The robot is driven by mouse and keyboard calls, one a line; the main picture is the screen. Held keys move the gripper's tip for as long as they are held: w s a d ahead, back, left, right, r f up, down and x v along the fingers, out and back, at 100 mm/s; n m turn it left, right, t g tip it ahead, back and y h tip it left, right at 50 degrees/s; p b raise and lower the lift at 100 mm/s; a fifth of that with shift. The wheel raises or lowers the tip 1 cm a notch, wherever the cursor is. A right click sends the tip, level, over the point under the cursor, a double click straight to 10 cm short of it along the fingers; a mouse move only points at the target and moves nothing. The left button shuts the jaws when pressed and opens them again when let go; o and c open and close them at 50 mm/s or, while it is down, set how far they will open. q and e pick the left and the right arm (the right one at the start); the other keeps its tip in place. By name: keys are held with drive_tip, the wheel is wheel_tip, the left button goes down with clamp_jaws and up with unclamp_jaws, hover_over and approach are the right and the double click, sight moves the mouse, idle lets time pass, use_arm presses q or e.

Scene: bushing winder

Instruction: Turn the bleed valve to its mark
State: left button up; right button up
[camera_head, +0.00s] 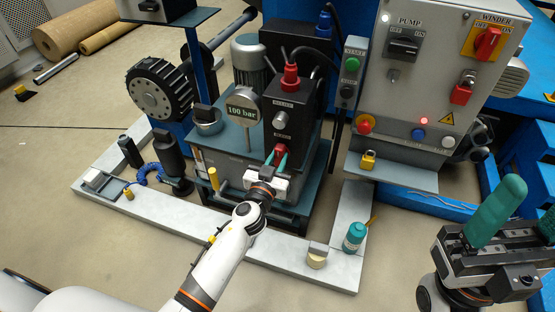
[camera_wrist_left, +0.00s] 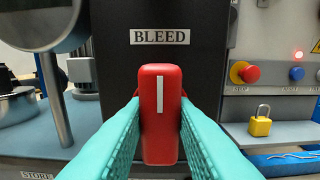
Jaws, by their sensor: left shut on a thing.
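The bleed valve is a red handle (camera_wrist_left: 160,140) with a white line, under a BLEED label (camera_wrist_left: 160,36) on a black block. In the left wrist view the handle and its line stand about upright. I cannot make out a separate mark around it. The handle also shows small in the head view (camera_head: 279,150). My left gripper (camera_head: 277,158) is shut on the handle, with one teal finger (camera_wrist_left: 112,140) on each side of it. My right gripper (camera_head: 520,218) is at the right edge of the head view, away from the valve, its teal fingers apart and empty.
Above the valve are a silver RELIEF knob (camera_head: 281,119) and a red cap (camera_head: 290,76). A 100 bar gauge (camera_head: 243,107) stands just left. The control cabinet (camera_head: 440,75) with a yellow padlock (camera_head: 368,160) is to the right. A teal bottle (camera_head: 353,237) stands on the pale frame (camera_head: 300,262).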

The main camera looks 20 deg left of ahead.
use_arm(q)
drive_tip(key=shift+m, duration=0.4)
drive_tip(key=m, duration=0.3)
drive_tip(key=shift+f+m, duration=0.1)
drive_tip(key=shift+m, duration=0.3)
drive_tip(key=m, duration=1.3)
drive_tip(key=shift+m, duration=0.3)
drive_tip(key=o, duration=1)
